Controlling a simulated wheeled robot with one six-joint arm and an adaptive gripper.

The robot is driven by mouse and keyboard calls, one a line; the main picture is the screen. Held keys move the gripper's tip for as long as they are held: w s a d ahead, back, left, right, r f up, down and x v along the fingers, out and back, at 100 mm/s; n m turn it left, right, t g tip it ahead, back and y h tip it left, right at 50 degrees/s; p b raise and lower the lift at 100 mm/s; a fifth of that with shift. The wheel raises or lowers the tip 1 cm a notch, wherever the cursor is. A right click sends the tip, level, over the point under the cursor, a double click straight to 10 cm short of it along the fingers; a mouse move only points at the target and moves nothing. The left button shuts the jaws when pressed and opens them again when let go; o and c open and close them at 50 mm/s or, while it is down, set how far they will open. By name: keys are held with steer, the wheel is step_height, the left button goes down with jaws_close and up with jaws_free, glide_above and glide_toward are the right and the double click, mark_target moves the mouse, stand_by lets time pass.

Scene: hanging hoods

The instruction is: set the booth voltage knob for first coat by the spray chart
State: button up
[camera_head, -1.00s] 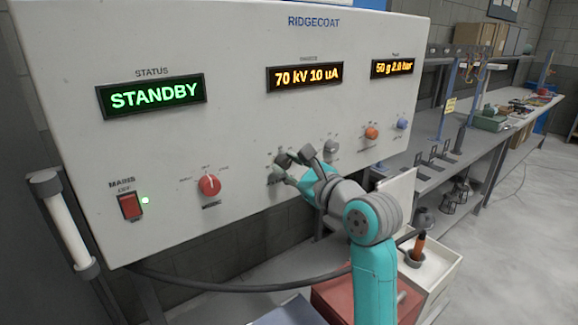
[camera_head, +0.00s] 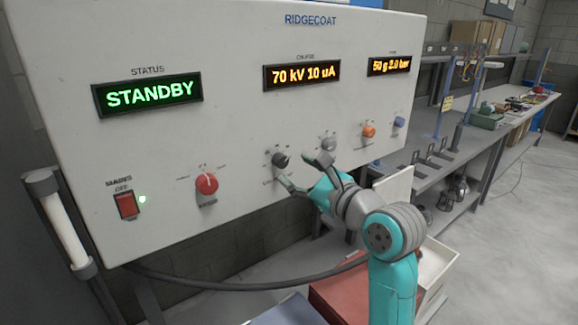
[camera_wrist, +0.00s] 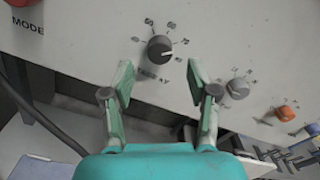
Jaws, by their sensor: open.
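The panel (camera_head: 240,115) carries a dark knob (camera_head: 281,160) below its middle display, and this knob is also in the wrist view (camera_wrist: 160,48). Its pale pointer line points right, slightly down, in the wrist view. Small marks ring it; they and the label under it are too blurred to read surely. My gripper (camera_head: 298,171) is open and empty, in front of the knob and a little to its right. In the wrist view, the two fingertips (camera_wrist: 160,76) stand apart below the knob. The middle display (camera_head: 301,75) reads 70 kV 10 uA. I cannot make out a spray chart.
A red knob (camera_head: 206,184) is left of the dark one; grey (camera_head: 327,144), orange (camera_head: 368,131) and blue (camera_head: 398,122) knobs are right. The status display (camera_head: 148,94) reads STANDBY. A red mains switch (camera_head: 127,204) sits lower left. A cable (camera_head: 240,285) hangs below.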

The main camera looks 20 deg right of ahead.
steer(key=v, duration=0.7)
steer(key=shift+s, duration=0.25)
steer(key=s+a+f+n+h, duration=0.1)
steer(key=s+f+n+h, duration=0.35)
steer(key=f, duration=0.95)
steer(key=s+f+n+h, duration=0.1)
steer(key=s+f+n, duration=0.4)
steer(key=s+f, duration=0.65)
steer(key=s+a+f+n+g, duration=0.1)
steer(key=s+f+n, duration=0.3)
steer(key=s+n, duration=0.4)
steer(key=s+a+f+n+g, duration=0.1)
steer(key=s+f+n, duration=0.4)
steer(key=s, duration=1.3)
steer(key=n, duration=0.4)
steer(key=shift+a, duration=0.4)
